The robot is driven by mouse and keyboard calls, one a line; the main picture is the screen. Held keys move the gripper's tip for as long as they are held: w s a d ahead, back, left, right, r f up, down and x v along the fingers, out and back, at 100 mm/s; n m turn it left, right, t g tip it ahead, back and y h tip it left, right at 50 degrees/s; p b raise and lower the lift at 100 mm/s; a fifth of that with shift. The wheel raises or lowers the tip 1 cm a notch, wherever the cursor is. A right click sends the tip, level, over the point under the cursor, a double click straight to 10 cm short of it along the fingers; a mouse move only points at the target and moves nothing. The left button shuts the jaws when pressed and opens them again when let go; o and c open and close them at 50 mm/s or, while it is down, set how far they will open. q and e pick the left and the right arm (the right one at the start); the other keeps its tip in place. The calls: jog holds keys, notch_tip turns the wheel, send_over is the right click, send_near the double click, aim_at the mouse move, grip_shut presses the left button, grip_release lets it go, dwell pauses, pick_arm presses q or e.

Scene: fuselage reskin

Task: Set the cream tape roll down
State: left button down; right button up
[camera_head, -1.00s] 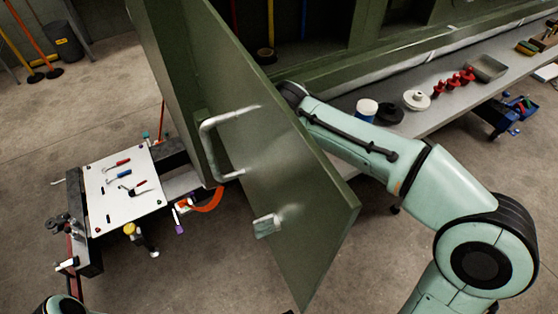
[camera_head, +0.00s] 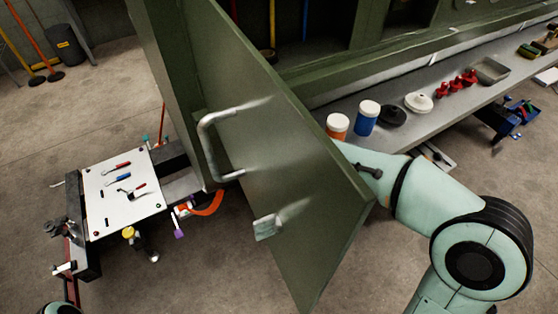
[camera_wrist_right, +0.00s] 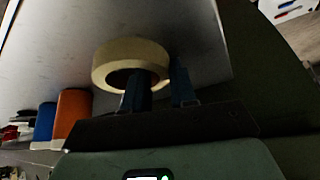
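The cream tape roll (camera_wrist_right: 104,68) shows in the right wrist view, at the tips of my right gripper (camera_wrist_right: 160,85). One dark finger reaches into the roll's hole and the other is outside it, with the roll's wall between them. The gripper appears shut on that wall. A pale grey surface (camera_wrist_right: 55,45) is behind the roll; I cannot tell whether the roll touches it. In the head view the green door panel (camera_head: 275,150) hides my right gripper and the roll. My left gripper is out of view.
On the grey bench (camera_head: 440,113) stand an orange bottle (camera_head: 337,126), a blue bottle (camera_head: 366,118), a black disc (camera_head: 392,116), a white disc (camera_head: 418,103), red pieces (camera_head: 457,84) and a metal tray (camera_head: 490,70). A white tool board (camera_head: 122,190) is at left.

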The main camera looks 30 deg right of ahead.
jog(key=shift+o, duration=0.8)
jog(key=shift+r, duration=0.2)
jog(key=p+v, duration=0.1)
jog(key=v, duration=1.1)
